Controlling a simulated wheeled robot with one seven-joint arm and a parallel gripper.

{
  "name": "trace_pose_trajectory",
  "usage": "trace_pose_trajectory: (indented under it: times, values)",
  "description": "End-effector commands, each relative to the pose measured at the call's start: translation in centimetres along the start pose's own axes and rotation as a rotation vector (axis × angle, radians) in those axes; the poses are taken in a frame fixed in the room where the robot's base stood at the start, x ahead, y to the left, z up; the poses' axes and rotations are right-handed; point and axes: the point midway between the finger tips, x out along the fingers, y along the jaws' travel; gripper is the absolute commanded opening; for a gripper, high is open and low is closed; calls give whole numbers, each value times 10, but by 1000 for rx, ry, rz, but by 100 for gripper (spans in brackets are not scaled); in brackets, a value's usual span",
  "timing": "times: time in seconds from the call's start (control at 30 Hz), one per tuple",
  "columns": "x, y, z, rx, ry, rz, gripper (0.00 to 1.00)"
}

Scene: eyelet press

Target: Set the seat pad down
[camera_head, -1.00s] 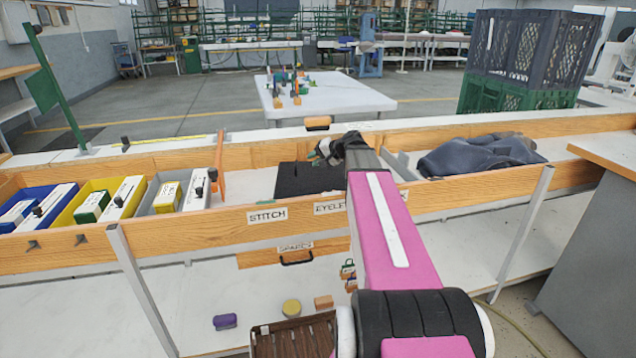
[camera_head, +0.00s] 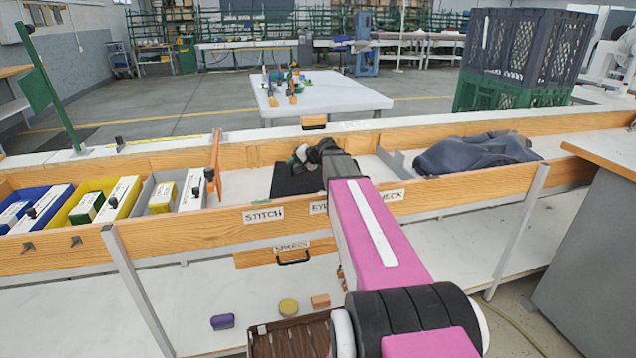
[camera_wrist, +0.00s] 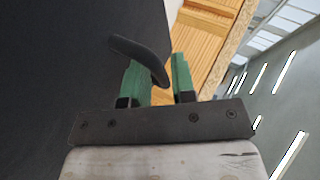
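The seat pad, which I take to be the flat black slab (camera_head: 290,181), lies in the bench compartment behind the STITCH label. Its right part is hidden by my arm and gripper. In the wrist view a large dark surface (camera_wrist: 60,70), likely the pad, fills the left side. My gripper (camera_head: 308,155) is over the pad's right part. In the wrist view its two green fingers (camera_wrist: 162,75) stand apart with a visible gap. A dark curved strip (camera_wrist: 140,58) crosses the left finger and runs down into that gap; I cannot tell whether it touches the fingers.
Wooden rails (camera_head: 455,188) edge the compartment. A dark cloth heap (camera_head: 475,155) lies to the right. An orange upright divider (camera_head: 214,160) and several boxes in coloured bins (camera_head: 95,195) stand to the left. Small items and a brown basket (camera_head: 290,340) are on the lower shelf.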

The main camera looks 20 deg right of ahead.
Motion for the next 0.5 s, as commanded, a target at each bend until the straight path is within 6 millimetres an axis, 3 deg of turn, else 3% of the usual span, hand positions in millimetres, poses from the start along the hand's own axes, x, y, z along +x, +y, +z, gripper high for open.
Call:
trace_pose_trajectory:
  times: [0.03,0.07,0.1,0.13,0.5]
  values:
    - [0,0,0,0,0,0,24]
    - [0,0,0,0,0,0,18]
    - [0,0,0,0,0,0,5]
    - [0,0,0,0,0,0,0]
    - [-1,-1,0,0,0,0,0]
